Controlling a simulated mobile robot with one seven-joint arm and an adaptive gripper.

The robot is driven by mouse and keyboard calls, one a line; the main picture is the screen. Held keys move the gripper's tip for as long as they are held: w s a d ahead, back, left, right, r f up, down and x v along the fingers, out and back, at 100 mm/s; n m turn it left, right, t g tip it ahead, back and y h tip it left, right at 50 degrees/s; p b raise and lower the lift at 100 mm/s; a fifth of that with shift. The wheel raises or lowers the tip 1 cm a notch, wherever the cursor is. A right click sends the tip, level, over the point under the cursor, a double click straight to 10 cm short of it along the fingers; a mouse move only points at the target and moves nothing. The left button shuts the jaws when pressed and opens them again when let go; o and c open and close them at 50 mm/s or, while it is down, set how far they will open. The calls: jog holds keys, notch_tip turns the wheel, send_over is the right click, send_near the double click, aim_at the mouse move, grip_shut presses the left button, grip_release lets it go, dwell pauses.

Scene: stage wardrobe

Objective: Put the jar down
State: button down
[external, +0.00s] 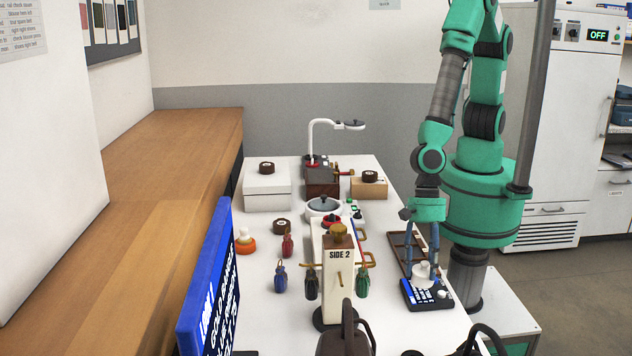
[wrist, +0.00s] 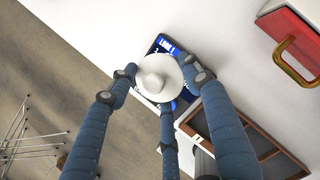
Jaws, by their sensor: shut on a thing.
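The white jar (external: 423,272), with a round pale knob or lid on top, is between the fingers of my gripper (external: 422,266). In the wrist view the jar (wrist: 158,76) is seen from above, with the blue fingers of my gripper (wrist: 163,84) closed around it. The jar looks upright. It is over a blue and black panel (external: 412,299) with white markings near the table's right edge. I cannot tell whether the jar's base touches the panel, because the fingers and jar hide the contact.
A brown divided tray (external: 398,240) lies just behind the panel. A cream stand marked SIDE 2 (external: 339,285), with tools hanging from it, stands to the left. A white box (external: 267,190) and a desk lamp (external: 312,140) are farther back. Bare white tabletop (external: 395,335) shows in front.

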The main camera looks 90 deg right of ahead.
jog(key=shift+f, duration=0.15)
dwell(0.3)
jog(key=shift+w+a, duration=0.35)
jog(key=shift+a, duration=0.1)
jog(key=w+a, duration=0.3)
jog(key=w+a+f, duration=0.1)
jog(key=w+a, duration=0.1)
jog(key=a, duration=0.2)
jog(key=w+a+b, duration=0.1)
jog(key=w+a, duration=0.2)
jog(key=a, duration=0.1)
jog(key=shift+w+f, duration=0.15)
jog(key=shift+w, duration=0.2)
jog(key=shift+w+a, duration=0.2)
jog(key=shift+w+a+f, duration=0.1)
jog(key=shift+f, duration=0.25)
jog(key=shift+f+b, duration=0.9)
jog(key=shift+f, duration=0.6)
